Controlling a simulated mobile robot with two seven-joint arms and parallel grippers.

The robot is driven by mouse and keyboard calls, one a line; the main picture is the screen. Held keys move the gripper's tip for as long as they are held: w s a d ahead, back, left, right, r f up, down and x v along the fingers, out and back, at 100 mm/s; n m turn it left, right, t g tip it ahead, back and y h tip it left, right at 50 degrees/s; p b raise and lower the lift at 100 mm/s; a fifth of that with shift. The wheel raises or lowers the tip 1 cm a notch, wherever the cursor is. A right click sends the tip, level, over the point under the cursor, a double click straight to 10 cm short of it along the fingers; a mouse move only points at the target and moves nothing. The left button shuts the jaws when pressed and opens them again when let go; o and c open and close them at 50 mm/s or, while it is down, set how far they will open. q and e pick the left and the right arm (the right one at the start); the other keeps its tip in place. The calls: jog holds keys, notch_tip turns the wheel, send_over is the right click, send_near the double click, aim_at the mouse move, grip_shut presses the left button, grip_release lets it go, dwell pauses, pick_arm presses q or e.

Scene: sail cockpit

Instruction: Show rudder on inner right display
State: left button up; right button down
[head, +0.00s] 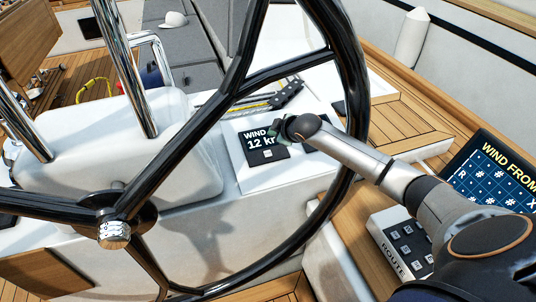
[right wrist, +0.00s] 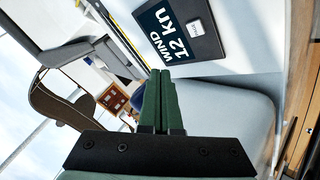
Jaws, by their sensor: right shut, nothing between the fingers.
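A small black display (head: 262,153) reading "WIND 12 kn" sits on the white console behind the steering wheel. It also shows, turned sideways, in the right wrist view (right wrist: 166,45), with a small pale button (right wrist: 195,27) beside its text. My right gripper (head: 284,129) is at the display's upper right edge in the head view and covers part of its text. Its green fingers (right wrist: 164,103) are together and empty, pointing toward the display; I cannot tell whether they touch it. A dark patch beside the gripper is mostly hidden by my arm. My left gripper is out of view.
A large black steering wheel (head: 347,62) stands in front of the console, and my right arm reaches past its right rim. At right are a keypad marked "ROUTE" (head: 387,258) and a "WIND FROM" screen (head: 477,172). Steel rails (head: 123,66) rise at left.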

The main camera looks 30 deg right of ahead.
jog(key=b, duration=0.6)
send_over(268, 154)
jog(key=s, duration=0.2)
jog(key=f, duration=0.5)
jog(key=shift+s+f, duration=0.15)
jog(key=shift+s, duration=0.05)
jog(key=shift+w+d+f+b, duration=0.1)
jog(key=shift+w+f+b, duration=0.05)
jog(key=shift+f+b, duration=0.45)
jog(key=shift+w+f+b, duration=0.15)
jog(key=shift+f+b, duration=0.35)
jog(key=shift+f, duration=0.05)
jog(key=shift+w+f, duration=0.1)
jog(key=shift+f, duration=0.1)
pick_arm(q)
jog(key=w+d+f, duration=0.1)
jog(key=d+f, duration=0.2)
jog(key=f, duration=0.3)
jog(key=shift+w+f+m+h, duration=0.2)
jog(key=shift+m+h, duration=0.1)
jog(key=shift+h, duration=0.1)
pick_arm(e)
jog(key=shift+w+f, duration=0.1)
jog(key=shift+f, duration=0.15)
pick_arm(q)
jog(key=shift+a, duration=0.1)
pick_arm(e)
jog(key=shift+f, duration=0.15)
jog(key=shift+w+f, duration=0.1)
jog(key=shift+f, duration=0.15)
